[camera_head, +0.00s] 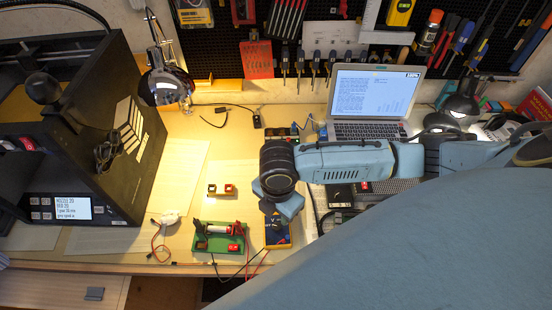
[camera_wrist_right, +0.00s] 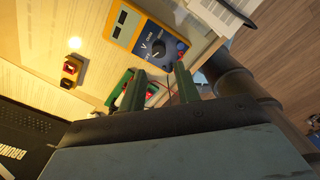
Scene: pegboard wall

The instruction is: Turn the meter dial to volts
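The yellow meter (camera_head: 277,241) with a dark blue face lies near the table's front edge in the head view, partly under my right gripper (camera_head: 287,210). In the right wrist view the meter (camera_wrist_right: 122,24) shows at the top, with its grey display and its dial (camera_wrist_right: 158,48). A white V is printed beside the dial; the pointer's exact setting is too small to tell. In the right wrist view my right gripper (camera_wrist_right: 164,76) has its two fingers apart with nothing between them, and they appear just short of the dial side of the meter. My left gripper is not in view.
A green battery holder (camera_head: 209,244) with a red button sits left of the meter, with wires running at the front edge. A small red and black part (camera_head: 221,189) lies behind it. A laptop (camera_head: 370,100) stands at the back; a black machine (camera_head: 85,130) fills the left.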

